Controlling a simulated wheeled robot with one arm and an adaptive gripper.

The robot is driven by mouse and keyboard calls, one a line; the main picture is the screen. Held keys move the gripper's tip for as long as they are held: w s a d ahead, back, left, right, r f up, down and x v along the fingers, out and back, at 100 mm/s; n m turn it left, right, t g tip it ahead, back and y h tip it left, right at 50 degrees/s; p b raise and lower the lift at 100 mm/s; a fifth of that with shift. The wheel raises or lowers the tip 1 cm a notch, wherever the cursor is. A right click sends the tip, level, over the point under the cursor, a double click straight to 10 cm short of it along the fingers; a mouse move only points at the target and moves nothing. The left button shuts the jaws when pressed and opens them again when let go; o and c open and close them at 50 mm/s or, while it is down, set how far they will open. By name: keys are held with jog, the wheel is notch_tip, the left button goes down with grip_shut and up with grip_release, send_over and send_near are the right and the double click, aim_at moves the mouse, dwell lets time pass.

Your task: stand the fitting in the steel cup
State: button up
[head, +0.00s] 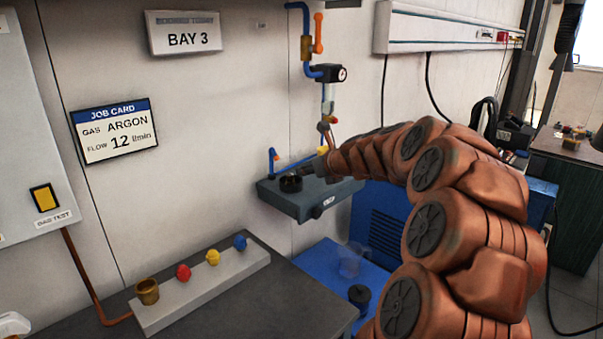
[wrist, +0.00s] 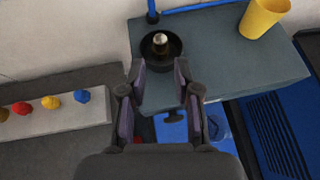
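In the wrist view, a small brownish piece with a pale top, which looks like the fitting (wrist: 161,42), sits inside a dark round cup or dish (wrist: 149,55) on the grey shelf. The dark cup also shows in the head view (head: 291,184). I cannot tell whether it is the steel cup; no bright steel cup stands out. My gripper (wrist: 161,70) is open and empty, with its fingertips just short of the dark cup in the picture, one to each side. Its height above the shelf is unclear. In the head view my arm reaches toward the shelf.
A yellow cup (wrist: 263,18) stands on the grey shelf (head: 311,202), right of the dark cup. Blue pipe runs along the wall behind. A pale block (head: 205,290) holds a brass piece (head: 147,291) and coloured knobs. A clear cup (head: 350,262) and black jar (head: 359,297) stand lower on blue.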

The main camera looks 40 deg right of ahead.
jog(key=shift+s+r, duration=0.25)
jog(key=shift+s, duration=0.4)
jog(key=s+a+f+n+g+y, duration=0.25)
jog(key=a+n, duration=0.35)
jog(key=a, duration=0.4)
jog(key=s+a+f+n+g+y, duration=0.15)
jog(key=s+a+n, duration=0.35)
jog(key=a, duration=0.5)
jog(key=s+a+f+n+g+y, duration=0.1)
jog(key=s+a+f+n+g, duration=0.15)
jog(key=a+n, duration=0.55)
jog(key=s+a+f+n+g, duration=0.35)
jog(key=s+a+n, duration=0.2)
jog(key=s, duration=0.35)
jog(key=s+f+n+g+h, duration=0.2)
jog(key=s+n, duration=0.4)
jog(key=s, duration=0.4)
jog(key=s+f+n+g+h, duration=0.2)
jog(key=s+n, duration=0.4)
jog(key=s, duration=0.4)
jog(key=shift+d+f+h, duration=0.3)
jog(key=shift+d+f, duration=0.1)
jog(key=shift+f, duration=0.3)
